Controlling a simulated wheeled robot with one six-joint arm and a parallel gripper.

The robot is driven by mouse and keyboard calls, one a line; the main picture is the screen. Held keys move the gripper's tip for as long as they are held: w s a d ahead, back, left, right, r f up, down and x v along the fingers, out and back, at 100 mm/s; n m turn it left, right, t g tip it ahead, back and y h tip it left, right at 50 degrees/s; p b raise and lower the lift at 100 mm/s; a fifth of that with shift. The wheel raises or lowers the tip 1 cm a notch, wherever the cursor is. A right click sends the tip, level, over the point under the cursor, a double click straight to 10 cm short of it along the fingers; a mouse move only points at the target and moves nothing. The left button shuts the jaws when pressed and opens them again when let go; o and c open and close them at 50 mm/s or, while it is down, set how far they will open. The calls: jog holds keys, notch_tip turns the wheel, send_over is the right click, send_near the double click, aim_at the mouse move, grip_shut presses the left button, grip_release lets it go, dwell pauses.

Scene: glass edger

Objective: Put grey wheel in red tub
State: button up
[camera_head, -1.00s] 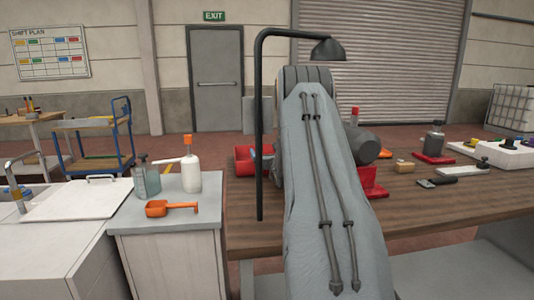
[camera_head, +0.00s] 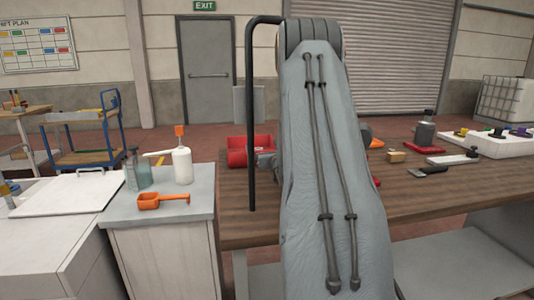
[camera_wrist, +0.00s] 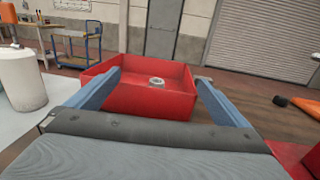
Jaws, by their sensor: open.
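The red tub (camera_head: 236,156) stands on the wooden bench, left of my arm in the head view. In the wrist view the red tub (camera_wrist: 150,102) is straight ahead, its open top showing. A small pale grey ring, apparently the grey wheel (camera_wrist: 157,82), lies inside it near the far wall, apart from my fingers. My gripper (camera_wrist: 157,76) is open and empty, its two blue fingers spread toward the tub's left and right sides. In the head view my arm hides most of the gripper and part of the tub.
A black lamp post (camera_head: 250,120) rises close left of my arm. A white pump bottle (camera_head: 182,166) and an orange scoop (camera_head: 162,200) stand on the side cabinet. Right of my arm are a wooden block (camera_head: 396,156) and a white tray (camera_head: 500,145).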

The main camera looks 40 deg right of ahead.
jog(key=shift+v, duration=1.05)
